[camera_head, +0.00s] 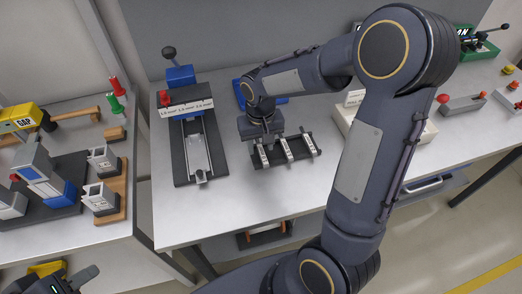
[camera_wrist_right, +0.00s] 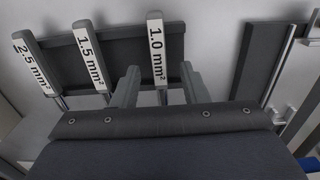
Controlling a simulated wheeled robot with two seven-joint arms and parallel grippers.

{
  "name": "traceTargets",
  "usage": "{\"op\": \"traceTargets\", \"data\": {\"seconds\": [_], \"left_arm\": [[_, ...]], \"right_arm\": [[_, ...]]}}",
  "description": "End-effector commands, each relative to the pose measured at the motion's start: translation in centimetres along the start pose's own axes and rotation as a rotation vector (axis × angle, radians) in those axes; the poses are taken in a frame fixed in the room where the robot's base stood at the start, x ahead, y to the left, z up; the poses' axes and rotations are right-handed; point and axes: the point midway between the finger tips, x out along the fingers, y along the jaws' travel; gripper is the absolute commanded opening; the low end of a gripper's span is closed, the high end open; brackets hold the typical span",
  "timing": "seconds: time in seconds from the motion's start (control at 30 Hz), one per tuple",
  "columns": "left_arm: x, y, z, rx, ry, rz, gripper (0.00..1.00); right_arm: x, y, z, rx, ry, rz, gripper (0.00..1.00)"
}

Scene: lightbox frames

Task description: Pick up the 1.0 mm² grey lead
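Three flat grey leads with white labels sit on a dark rack (camera_head: 311,153) on the table. In the right wrist view they read 2.5 mm² (camera_wrist_right: 35,62), 1.5 mm² (camera_wrist_right: 92,55) and 1.0 mm² (camera_wrist_right: 156,45). My right gripper (camera_head: 263,138) is over the rack's left end in the head view. In the right wrist view its fingers (camera_wrist_right: 160,90) are apart, one on each side of the 1.0 mm² lead, with visible gaps. The palm hides the lower part of that lead. My left gripper (camera_head: 72,282) shows only partly at the bottom left corner.
A blue and red device with a grey channel (camera_head: 195,150) stands left of the rack. A pale box (camera_head: 350,118) lies behind my right arm. A left table holds a yellow GAP device (camera_head: 20,118) and wooden blocks. Bare tabletop lies in front of the rack.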

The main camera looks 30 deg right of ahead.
Motion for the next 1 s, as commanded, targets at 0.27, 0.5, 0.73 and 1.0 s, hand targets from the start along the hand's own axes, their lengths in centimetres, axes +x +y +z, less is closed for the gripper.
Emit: {"op": "traceTargets", "data": {"seconds": [0.27,0.5,0.73,1.0], "left_arm": [[0.00,0.00,0.00,0.000,0.000,0.000,0.35],[0.00,0.00,0.00,0.000,0.000,0.000,0.35],[0.00,0.00,-0.01,0.000,0.000,0.000,0.35],[-0.04,0.02,-0.02,0.000,0.000,0.000,0.35]], "right_arm": [[0.41,0.01,0.02,0.000,0.001,0.000,0.40],[0.38,0.01,0.02,0.000,0.000,0.000,0.09],[0.37,0.01,0.01,0.000,0.001,0.000,0.00],[-0.29,-0.01,-0.06,0.000,0.003,-0.001,0.00]]}}
